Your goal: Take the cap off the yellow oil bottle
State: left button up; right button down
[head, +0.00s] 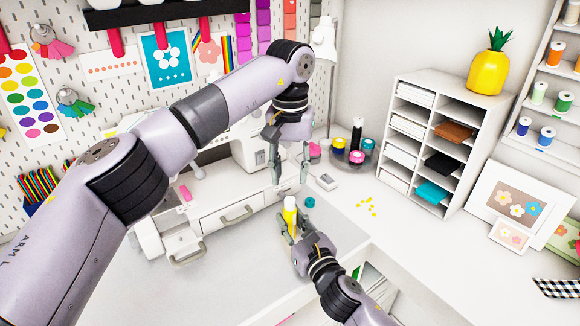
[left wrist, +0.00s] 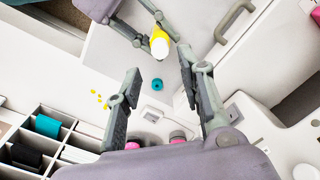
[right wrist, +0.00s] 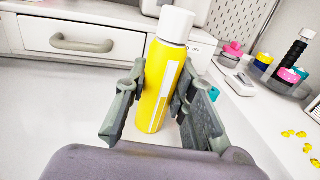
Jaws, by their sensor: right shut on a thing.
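The yellow oil bottle (head: 289,217) stands upright on the counter in front of the sewing machine, its white cap (head: 291,202) on top. My right gripper (right wrist: 160,98) is shut on the bottle's body, one finger on each side. The right wrist view shows the bottle (right wrist: 158,82) with a white label and the cap (right wrist: 176,24) clear of the fingers. My left gripper (head: 290,172) is open and empty above the bottle, pointing down. In the left wrist view the cap (left wrist: 160,46) appears beyond the open fingertips, apart from them.
A small teal spool (head: 310,202) lies just right of the bottle. The white sewing machine (head: 240,150) with a drawer stands behind. A round tray of spools (head: 352,158) and scattered yellow bits (head: 367,206) are to the right. An open drawer (head: 375,278) is in front.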

aim_at(290, 199)
pick_arm(q)
notch_tip(290, 199, down, 7)
jog(key=shift+f, duration=0.15)
jog(key=shift+c, duration=0.5)
grip_shut()
dwell(0.4)
